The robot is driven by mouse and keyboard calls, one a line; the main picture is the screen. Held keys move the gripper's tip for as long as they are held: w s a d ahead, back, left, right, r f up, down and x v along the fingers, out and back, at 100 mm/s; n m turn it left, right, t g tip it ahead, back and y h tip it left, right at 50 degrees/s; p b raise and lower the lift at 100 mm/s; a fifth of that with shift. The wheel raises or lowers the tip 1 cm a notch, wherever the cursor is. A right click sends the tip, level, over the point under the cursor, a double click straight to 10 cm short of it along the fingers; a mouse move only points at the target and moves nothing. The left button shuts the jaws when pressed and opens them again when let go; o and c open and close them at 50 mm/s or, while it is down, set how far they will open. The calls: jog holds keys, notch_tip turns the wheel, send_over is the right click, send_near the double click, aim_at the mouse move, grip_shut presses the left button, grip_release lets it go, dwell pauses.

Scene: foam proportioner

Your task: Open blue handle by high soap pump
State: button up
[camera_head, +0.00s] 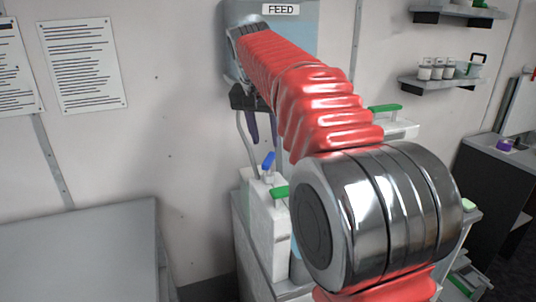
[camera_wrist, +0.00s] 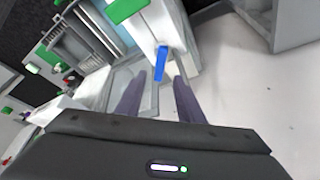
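The blue handle (camera_head: 268,160) stands tilted on top of a white pump unit (camera_head: 268,235) in the head view, left of a green handle (camera_head: 280,192). My gripper (camera_head: 265,140) points down just above the blue handle, partly hidden behind my red arm. In the wrist view the blue handle (camera_wrist: 160,64) appears between the tips of my two dark purple fingers (camera_wrist: 158,77), which are spread apart. I see no contact, and the exact depth between fingertips and handle is hard to tell.
Another green handle (camera_head: 384,108) stands behind my arm. A FEED box (camera_head: 308,30) hangs on the wall above. A grey cabinet top (camera_head: 80,245) lies at lower left. Shelves with small jars (camera_head: 440,70) are on the right wall. Open floor space shows between cabinet and pump.

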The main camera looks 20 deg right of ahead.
aim_at(269, 157)
jog(key=x, duration=0.7)
jog(key=shift+d+f, duration=0.1)
jog(key=shift+f, duration=0.05)
jog(key=shift+c, duration=0.4)
grip_shut()
